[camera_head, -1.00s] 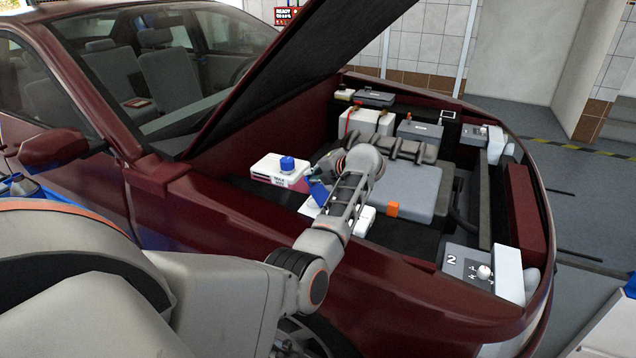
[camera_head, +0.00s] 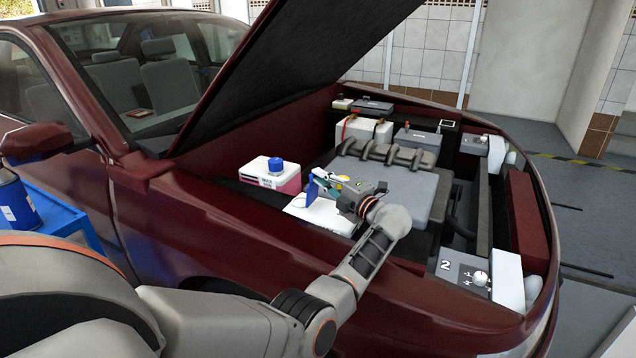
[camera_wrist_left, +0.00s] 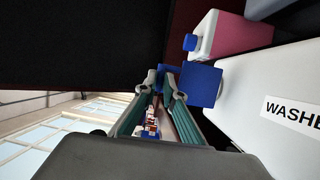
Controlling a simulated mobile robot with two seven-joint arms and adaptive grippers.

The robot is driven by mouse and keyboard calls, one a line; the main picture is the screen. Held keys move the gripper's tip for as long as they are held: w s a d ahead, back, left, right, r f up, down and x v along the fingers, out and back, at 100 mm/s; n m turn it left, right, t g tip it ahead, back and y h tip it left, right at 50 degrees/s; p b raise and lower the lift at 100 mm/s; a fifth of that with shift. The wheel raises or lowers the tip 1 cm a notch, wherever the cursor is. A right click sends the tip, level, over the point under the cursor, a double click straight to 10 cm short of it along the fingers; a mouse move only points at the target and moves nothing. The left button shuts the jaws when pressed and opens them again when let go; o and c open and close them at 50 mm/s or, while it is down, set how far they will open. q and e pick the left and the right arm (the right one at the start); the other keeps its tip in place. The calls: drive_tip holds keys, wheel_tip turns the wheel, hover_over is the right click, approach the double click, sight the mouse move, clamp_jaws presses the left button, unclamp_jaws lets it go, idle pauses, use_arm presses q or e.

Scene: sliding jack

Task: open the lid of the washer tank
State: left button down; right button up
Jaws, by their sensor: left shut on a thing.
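The washer tank (camera_head: 322,214) is a white box at the near side of the engine bay; its printed label shows in the left wrist view, on the white tank (camera_wrist_left: 265,95). Its blue lid (camera_head: 310,191) stands raised, roughly upright, above the tank's left part. In the left wrist view the lid (camera_wrist_left: 201,86) is a flat blue piece beside the fingertips. My left gripper (camera_head: 318,178) reaches in over the tank from the right and is shut on the lid at its upper edge. The gripper (camera_wrist_left: 162,80) partly hides the lid's hinge side. My right gripper is not in view.
A tank with pink fluid and a blue cap (camera_head: 276,166) stands just behind the washer tank. The grey engine cover (camera_head: 405,190) lies to the right. The raised hood (camera_head: 290,70) hangs overhead. The dark red fender (camera_head: 200,225) borders the bay in front.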

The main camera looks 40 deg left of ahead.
use_arm(q)
drive_tip(key=shift+w+d+f+m+t+y+b, duration=0.15)
drive_tip(key=shift+d+f+y+b, duration=0.2)
drive_tip(key=shift+d+b, duration=0.25)
drive_tip(key=shift+w+d+f+m+t+y+b, duration=0.15)
drive_tip(key=shift+d+f+y+b, duration=0.1)
drive_tip(key=shift+d+f+b, duration=0.35)
drive_tip(key=shift+d+r, duration=0.1)
drive_tip(key=shift+r, duration=0.05)
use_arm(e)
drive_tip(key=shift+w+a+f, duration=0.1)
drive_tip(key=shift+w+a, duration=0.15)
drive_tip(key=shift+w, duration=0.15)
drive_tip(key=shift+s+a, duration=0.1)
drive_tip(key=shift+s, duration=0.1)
use_arm(q)
drive_tip(key=c, duration=2.4)
unclamp_jaws()
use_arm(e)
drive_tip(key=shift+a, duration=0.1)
